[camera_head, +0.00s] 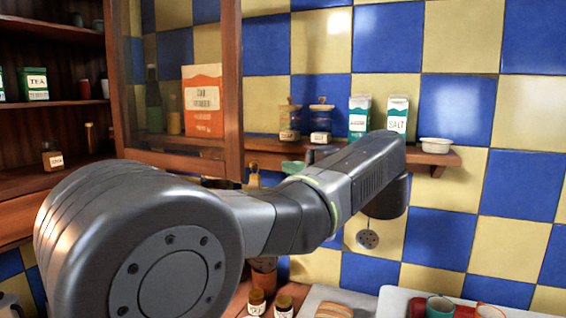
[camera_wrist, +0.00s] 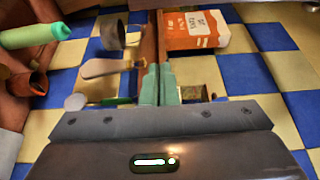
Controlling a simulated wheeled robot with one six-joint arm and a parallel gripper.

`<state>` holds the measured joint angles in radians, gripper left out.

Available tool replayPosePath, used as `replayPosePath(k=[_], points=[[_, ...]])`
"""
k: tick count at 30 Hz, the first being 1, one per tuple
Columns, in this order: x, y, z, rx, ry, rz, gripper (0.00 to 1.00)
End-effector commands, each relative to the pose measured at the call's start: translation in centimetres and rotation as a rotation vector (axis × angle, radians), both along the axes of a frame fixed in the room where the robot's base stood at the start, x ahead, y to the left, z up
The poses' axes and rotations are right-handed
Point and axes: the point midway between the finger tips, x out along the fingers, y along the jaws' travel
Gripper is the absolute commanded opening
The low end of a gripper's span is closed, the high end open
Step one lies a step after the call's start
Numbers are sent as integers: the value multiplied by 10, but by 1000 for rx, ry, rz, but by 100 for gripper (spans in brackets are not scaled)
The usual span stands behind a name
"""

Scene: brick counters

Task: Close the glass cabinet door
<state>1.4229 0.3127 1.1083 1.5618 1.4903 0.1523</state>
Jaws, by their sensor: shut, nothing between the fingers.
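The glass cabinet door (camera_head: 232,85) has a brown wooden frame and a clear pane. In the head view it stands open, swung out from the wooden cabinet (camera_head: 50,105) at the left, whose shelves are exposed. My arm passes in front of the door's lower right side and reaches to the right. My gripper (camera_wrist: 160,88) shows in the wrist view with its green fingers together and nothing between them. A brown wooden strip lies just beyond the fingertips there; I cannot tell if it is the door frame or if they touch.
A wall shelf (camera_head: 440,155) holds jars, cartons and a white bowl. An orange and white box (camera_head: 202,100) shows through the pane and also in the wrist view (camera_wrist: 195,32). A green tea tin (camera_head: 33,84) stands inside the cabinet. Bottles and cups stand on the counter below.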

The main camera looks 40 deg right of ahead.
Motion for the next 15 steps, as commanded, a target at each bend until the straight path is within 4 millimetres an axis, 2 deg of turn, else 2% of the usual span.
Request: replayPosePath(k=[5,15], points=[[28,3,2,2,1,5,0],[100,9,2,0,4,5,0]])
